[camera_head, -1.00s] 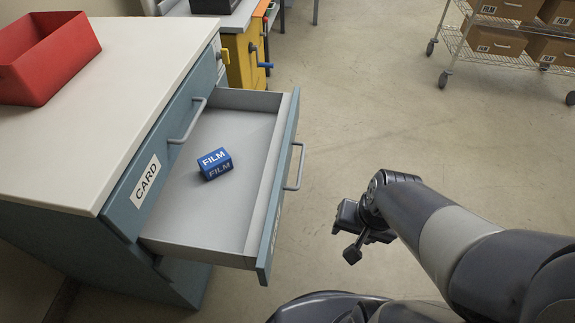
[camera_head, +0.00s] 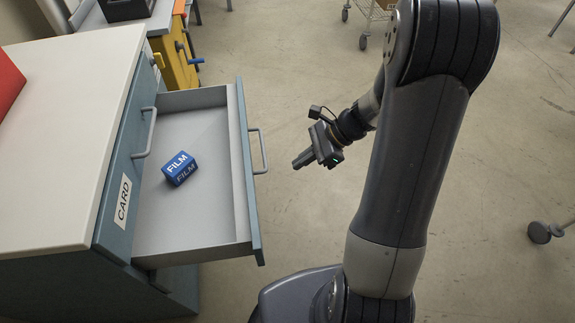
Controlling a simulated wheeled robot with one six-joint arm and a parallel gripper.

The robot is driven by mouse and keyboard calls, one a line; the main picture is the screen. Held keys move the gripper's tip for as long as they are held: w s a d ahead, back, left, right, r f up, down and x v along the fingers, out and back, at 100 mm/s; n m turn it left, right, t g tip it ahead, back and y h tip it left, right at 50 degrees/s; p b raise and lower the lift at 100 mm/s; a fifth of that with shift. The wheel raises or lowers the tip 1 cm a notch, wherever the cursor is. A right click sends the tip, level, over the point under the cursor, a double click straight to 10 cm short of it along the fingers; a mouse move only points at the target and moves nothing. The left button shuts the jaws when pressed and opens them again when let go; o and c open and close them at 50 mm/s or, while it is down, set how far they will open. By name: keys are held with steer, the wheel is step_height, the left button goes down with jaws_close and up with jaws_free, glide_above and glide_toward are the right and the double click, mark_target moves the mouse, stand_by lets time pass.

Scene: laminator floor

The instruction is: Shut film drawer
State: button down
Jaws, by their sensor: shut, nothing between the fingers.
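The film drawer (camera_head: 215,220) is pulled out of the blue-grey cabinet (camera_head: 118,160). A blue box marked FILM (camera_head: 180,169) lies inside it. The drawer's front has a grey bar handle (camera_head: 261,152) on its outer side. My gripper (camera_head: 300,163) is to the right of the handle, apart from it, with its fingers pointing left toward the drawer front. The fingers are shut and empty. The outer face of the drawer front is mostly turned away from view.
A shut drawer marked CARD (camera_head: 122,198) with its own handle (camera_head: 146,133) is above the open one. A red bin (camera_head: 8,82) sits on the cabinet top. A yellow unit (camera_head: 176,62) stands behind.

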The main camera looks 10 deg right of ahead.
steer(key=a+f+b, duration=0.1)
steer(key=a+f, duration=0.5)
steer(key=a, duration=0.4)
steer(key=shift+w, duration=0.15)
steer(key=shift+a+b, duration=0.1)
steer(key=shift+b, duration=0.2)
steer(key=a, duration=2.6)
steer(key=shift+w+a, duration=0.3)
steer(key=shift+w, duration=0.1)
